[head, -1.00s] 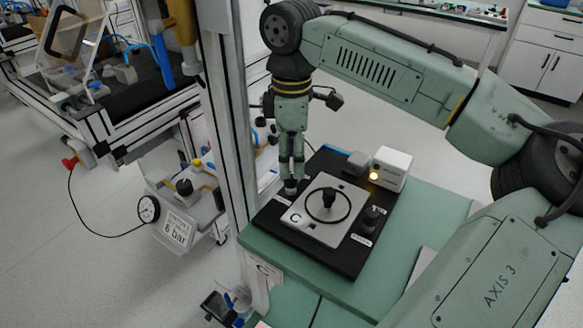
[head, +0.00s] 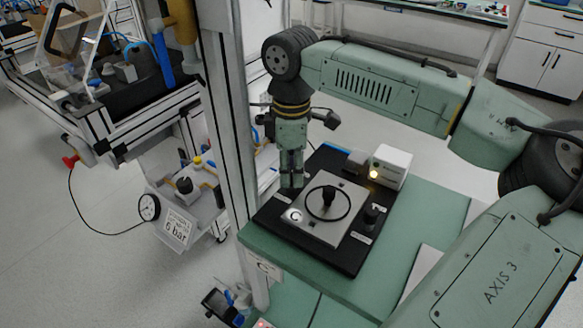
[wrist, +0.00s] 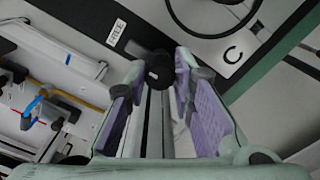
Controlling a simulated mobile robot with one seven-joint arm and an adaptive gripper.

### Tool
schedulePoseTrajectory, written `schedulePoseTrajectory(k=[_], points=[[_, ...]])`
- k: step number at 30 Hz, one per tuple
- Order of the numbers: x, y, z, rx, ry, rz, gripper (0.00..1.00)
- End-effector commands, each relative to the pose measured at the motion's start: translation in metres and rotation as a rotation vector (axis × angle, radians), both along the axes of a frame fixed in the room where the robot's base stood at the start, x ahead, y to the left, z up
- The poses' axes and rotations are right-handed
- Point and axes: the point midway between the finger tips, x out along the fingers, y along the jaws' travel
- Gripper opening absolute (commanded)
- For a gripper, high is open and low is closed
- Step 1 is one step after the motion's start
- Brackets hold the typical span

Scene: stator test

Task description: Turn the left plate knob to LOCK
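The left plate knob (wrist: 158,72) is small and black. It shows in the wrist view between my fingertips, with a narrow gap seeming to remain at its sides. My gripper (head: 291,185) points straight down over the plate's left corner, and its fingers hide that knob in the head view. It looks open, its pale purple pads apart in the wrist view (wrist: 160,78). A FREE label (wrist: 117,32) lies beside the knob; no LOCK label is readable. The light plate (head: 318,232) with a dark ring lies on a black base. The knob's pointing direction is unclear.
A black centre knob (head: 328,194) stands inside the ring, and another black knob (head: 371,214) stands at the plate's right. A white box (head: 391,166) with a lit lamp is behind. A metal post (head: 232,130) rises close left of my gripper. The green table (head: 420,235) is clear at right.

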Motion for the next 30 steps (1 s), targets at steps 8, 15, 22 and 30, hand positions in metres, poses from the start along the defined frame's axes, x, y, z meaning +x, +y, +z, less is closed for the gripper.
schedulePoseTrajectory(k=[8,15,22,30], points=[[0.0000,0.0000,0.0001,0.000,0.000,0.000,0.01],[0.0000,0.0002,0.0004,0.001,0.000,-0.006,0.00],[-0.0002,0.0007,0.0021,0.004,0.000,-0.070,0.00],[-0.0008,0.0014,0.0032,0.006,0.003,-0.268,0.00]])
